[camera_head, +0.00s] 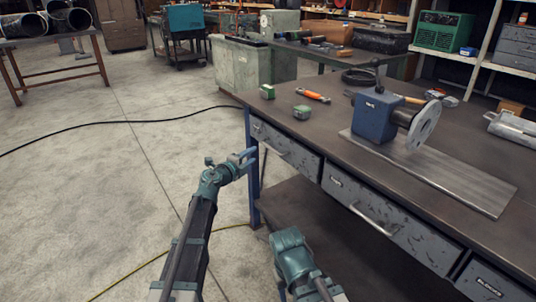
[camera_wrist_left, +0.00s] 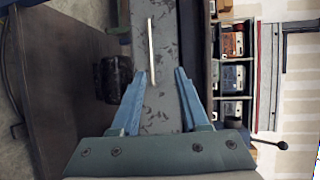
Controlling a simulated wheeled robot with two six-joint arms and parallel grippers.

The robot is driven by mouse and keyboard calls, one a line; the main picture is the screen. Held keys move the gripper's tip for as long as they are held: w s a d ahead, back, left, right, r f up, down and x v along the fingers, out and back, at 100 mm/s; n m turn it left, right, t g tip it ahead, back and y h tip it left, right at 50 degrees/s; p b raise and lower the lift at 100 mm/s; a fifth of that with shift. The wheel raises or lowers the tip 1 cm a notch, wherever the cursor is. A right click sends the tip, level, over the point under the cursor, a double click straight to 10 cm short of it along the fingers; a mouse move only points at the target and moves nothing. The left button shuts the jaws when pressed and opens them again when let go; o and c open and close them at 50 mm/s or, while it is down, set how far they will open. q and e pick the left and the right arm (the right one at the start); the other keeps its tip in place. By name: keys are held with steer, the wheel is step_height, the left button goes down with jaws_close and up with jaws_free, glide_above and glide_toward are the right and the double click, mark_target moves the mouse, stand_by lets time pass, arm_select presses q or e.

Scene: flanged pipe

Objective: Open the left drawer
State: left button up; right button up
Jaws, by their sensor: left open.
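The left drawer (camera_head: 300,158) is shut in the bench front, near the bench's left corner. Its bar handle (camera_head: 270,139) runs along the drawer face. My left gripper (camera_head: 248,158) is open and empty, in front of the bench corner, a little left of and below this handle. In the left wrist view, turned sideways, a pale bar handle (camera_wrist_left: 151,50) stands on a scuffed grey drawer front (camera_wrist_left: 165,85), ahead of the two blue fingers (camera_wrist_left: 159,74) and in line with the gap between them. Part of my right arm shows at the bottom centre; its fingers are not visible.
The bench top (camera_head: 320,130) holds a blue flanged device (camera_head: 374,115), a metal plate (camera_head: 440,172), green blocks (camera_head: 302,112) and an orange-handled tool (camera_head: 313,95). A middle drawer (camera_head: 385,215) is shut. A blue leg (camera_head: 252,170) stands beside my left gripper. The floor on the left is open.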

mark_target(270, 147)
arm_select(q)
steer(key=shift+m+g+h, duration=0.3)
steer(key=shift+m, duration=0.2)
steer(key=b+x, duration=0.1)
steer(key=x, duration=0.4)
steer(key=f+x, duration=0.1)
steer(key=x, duration=0.3)
steer(key=b+x, duration=0.1)
steer(key=x, duration=0.4)
steer(key=shift+w+d+f+b, duration=0.1)
steer(key=shift+w+f+b, duration=0.05)
steer(key=shift+f+b, duration=0.2)
arm_select(e)
steer(key=f, duration=0.3)
steer(key=shift+w+a+f, duration=0.1)
steer(key=shift+w+f, duration=0.05)
steer(key=shift+w, duration=0.25)
arm_select(q)
steer(key=shift+c, duration=0.2)
jaws_close()
